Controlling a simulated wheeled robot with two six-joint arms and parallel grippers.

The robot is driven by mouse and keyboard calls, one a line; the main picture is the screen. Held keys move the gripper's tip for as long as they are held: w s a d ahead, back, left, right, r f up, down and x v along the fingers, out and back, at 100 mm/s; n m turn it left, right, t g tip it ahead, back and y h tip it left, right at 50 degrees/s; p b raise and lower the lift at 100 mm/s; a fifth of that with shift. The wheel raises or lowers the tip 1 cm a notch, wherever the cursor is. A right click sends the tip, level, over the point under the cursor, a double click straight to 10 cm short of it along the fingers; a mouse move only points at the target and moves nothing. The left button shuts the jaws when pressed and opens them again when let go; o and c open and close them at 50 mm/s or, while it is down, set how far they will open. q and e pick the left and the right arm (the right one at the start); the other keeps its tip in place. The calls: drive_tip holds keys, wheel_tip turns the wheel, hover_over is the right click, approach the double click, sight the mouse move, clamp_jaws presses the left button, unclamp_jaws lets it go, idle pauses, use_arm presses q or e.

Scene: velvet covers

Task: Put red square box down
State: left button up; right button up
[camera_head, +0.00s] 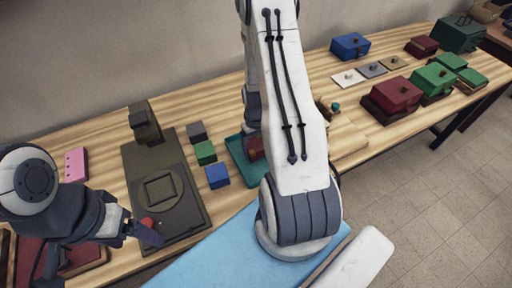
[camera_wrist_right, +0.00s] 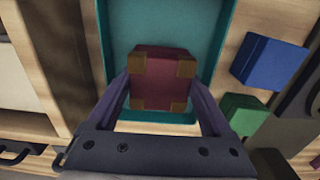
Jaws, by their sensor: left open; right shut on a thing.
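The red square box (camera_wrist_right: 158,72), with tan corner pieces, is between the fingers of my right gripper (camera_wrist_right: 160,94) in the right wrist view. The gripper is shut on it. The box is over or inside the teal tray (camera_wrist_right: 118,42); I cannot tell whether it touches the bottom. In the head view, only part of the red box (camera_head: 256,146) and the tray (camera_head: 236,158) show, as my right arm covers the rest and the gripper. My left gripper (camera_head: 145,236) is open and empty, beside the red knob (camera_head: 147,222) of an olive press-like device (camera_head: 190,215).
Grey (camera_head: 197,131), green (camera_head: 205,152) and blue (camera_head: 217,175) blocks stand left of the tray. A wooden board (camera_head: 348,138) lies to its right. Several coloured boxes, including a dark red one (camera_head: 396,93), stand further right. A blue surface (camera_head: 215,257) is in front.

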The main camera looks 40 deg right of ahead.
wheel_tip(320, 180, down, 2)
drive_tip(key=shift+f, duration=0.25)
drive_tip(key=shift+f, duration=0.2)
drive_tip(key=o, duration=1.2)
drive_tip(key=shift+o, duration=0.2)
drive_tip(key=shift+r, duration=0.1)
